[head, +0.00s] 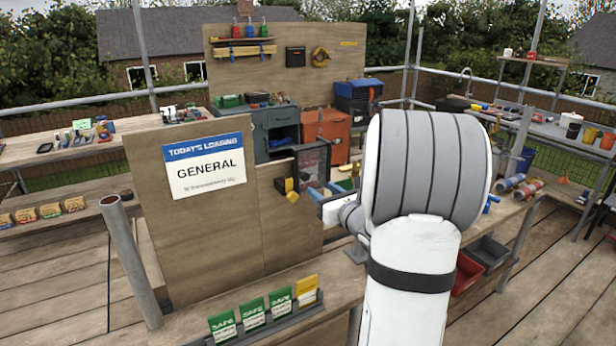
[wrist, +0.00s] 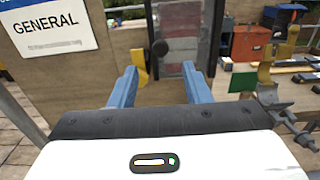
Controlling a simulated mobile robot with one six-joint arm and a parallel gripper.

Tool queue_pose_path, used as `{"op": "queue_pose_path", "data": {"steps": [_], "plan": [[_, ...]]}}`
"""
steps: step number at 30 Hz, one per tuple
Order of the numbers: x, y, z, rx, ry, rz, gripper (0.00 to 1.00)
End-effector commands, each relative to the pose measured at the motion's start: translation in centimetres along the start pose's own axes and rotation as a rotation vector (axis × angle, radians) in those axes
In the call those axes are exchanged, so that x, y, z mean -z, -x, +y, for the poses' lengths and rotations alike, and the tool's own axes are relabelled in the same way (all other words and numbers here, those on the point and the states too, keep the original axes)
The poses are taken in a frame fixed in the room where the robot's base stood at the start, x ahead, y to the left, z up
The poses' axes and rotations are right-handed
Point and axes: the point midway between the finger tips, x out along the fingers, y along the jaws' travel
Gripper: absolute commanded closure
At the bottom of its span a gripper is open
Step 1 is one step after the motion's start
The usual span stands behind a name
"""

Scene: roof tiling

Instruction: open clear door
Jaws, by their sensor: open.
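The clear door (head: 311,164) is a small see-through panel in a dark frame, standing beside the wooden board. My gripper (wrist: 160,72) is open and empty. Its two blue fingers point toward the door, one on each side of the knob in the picture; I see no contact. Whether the door is fully shut is hard to tell.
A wooden board with a "GENERAL" sign (head: 205,166) stands left of the door. A yellow bracket (wrist: 140,62) is close to the left finger. An orange box (head: 326,129) and a grey cabinet (head: 272,128) stand behind. Green and yellow cards (head: 280,303) line the front edge.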

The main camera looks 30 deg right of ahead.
Motion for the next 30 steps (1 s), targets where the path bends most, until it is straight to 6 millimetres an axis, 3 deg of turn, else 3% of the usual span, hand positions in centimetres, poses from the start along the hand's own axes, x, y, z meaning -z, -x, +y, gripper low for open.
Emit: {"op": "queue_pose_path", "data": {"steps": [15,26,30], "plan": [[-0.1,-6.9,-0.1,0.003,-0.004,-0.002,0.56],[0.0,-7.7,-0.1,0.004,-0.003,-0.002,0.56],[0.0,-7.7,-0.1,0.004,-0.003,-0.002,0.66]]}}
